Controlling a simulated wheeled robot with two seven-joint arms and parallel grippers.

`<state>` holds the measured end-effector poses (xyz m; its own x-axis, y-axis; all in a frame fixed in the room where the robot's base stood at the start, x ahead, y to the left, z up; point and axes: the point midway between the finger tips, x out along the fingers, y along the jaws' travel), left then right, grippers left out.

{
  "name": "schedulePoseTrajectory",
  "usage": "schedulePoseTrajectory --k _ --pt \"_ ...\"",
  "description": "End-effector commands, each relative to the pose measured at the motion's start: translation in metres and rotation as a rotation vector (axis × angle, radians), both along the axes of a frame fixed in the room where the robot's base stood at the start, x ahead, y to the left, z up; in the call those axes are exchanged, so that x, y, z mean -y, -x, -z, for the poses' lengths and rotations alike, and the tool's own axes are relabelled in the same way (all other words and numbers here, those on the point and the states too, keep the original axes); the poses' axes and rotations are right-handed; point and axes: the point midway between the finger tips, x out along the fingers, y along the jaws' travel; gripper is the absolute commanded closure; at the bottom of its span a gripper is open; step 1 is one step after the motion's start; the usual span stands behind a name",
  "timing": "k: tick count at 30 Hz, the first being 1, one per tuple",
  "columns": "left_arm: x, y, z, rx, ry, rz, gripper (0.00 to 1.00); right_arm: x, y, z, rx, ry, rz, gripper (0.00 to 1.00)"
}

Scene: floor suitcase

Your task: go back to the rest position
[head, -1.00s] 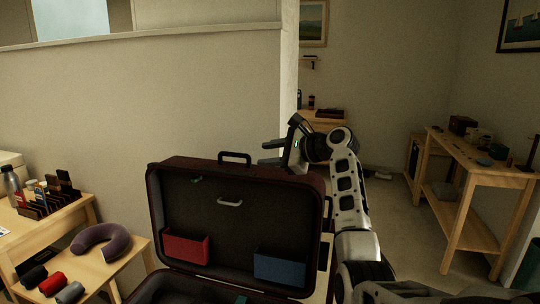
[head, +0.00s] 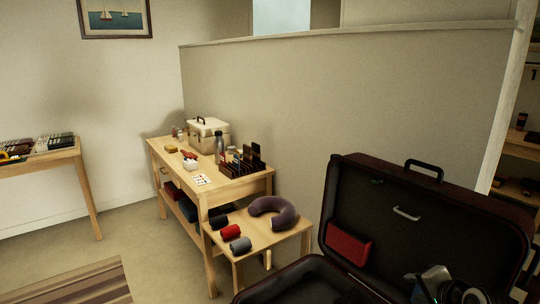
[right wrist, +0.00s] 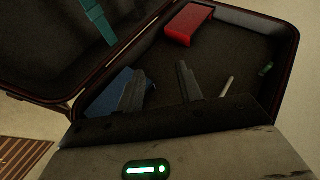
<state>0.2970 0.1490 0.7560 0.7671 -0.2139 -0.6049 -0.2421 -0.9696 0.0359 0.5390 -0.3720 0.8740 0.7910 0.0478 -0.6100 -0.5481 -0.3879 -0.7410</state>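The open dark maroon suitcase (head: 448,225) stands at the lower right of the head view, its lid upright and its base cut off by the bottom edge. My right gripper (head: 424,284) shows low in front of the lid, partly cropped. In the right wrist view the fingers of my right gripper (right wrist: 161,82) are apart with nothing between them. Beyond them are a red pocket (right wrist: 188,24), a blue pocket (right wrist: 112,90) and the lid's dark lining. A teal strap (right wrist: 96,18) lies at upper left. My left gripper is not in view.
A low wooden table (head: 262,240) left of the suitcase holds a purple neck pillow (head: 276,212) and several rolled items. Behind it a wooden bench (head: 232,187) carries a cream case (head: 208,133) and a bottle. A half wall stands behind. Floor at left is clear beside a striped rug (head: 75,284).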

Motion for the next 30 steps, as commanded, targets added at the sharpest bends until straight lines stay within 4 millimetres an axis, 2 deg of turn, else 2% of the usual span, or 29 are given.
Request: schedulePoseTrajectory --k 1,3,6,9,12,15,19,30 --pt "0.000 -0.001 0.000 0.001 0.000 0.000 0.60 -0.024 0.024 0.033 -0.022 0.119 -0.093 0.64" --pt "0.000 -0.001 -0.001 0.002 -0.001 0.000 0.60 -0.054 0.056 0.065 -0.027 0.281 -0.228 0.64" --pt "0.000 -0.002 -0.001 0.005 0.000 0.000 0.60 -0.101 0.105 0.099 -0.011 0.489 -0.429 0.64" --pt "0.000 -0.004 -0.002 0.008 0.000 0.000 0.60 -0.146 0.155 0.117 0.031 0.658 -0.614 0.64" --pt "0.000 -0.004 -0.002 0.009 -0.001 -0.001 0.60 -0.182 0.196 0.122 0.083 0.783 -0.754 0.64" --pt "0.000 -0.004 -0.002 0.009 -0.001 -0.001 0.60 -0.206 0.224 0.120 0.129 0.866 -0.842 0.64" --pt "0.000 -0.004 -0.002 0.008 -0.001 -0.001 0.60 -0.221 0.240 0.117 0.162 0.920 -0.895 0.64" --pt "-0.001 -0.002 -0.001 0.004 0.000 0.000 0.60 -0.222 0.241 0.117 0.165 0.928 -0.902 0.64"
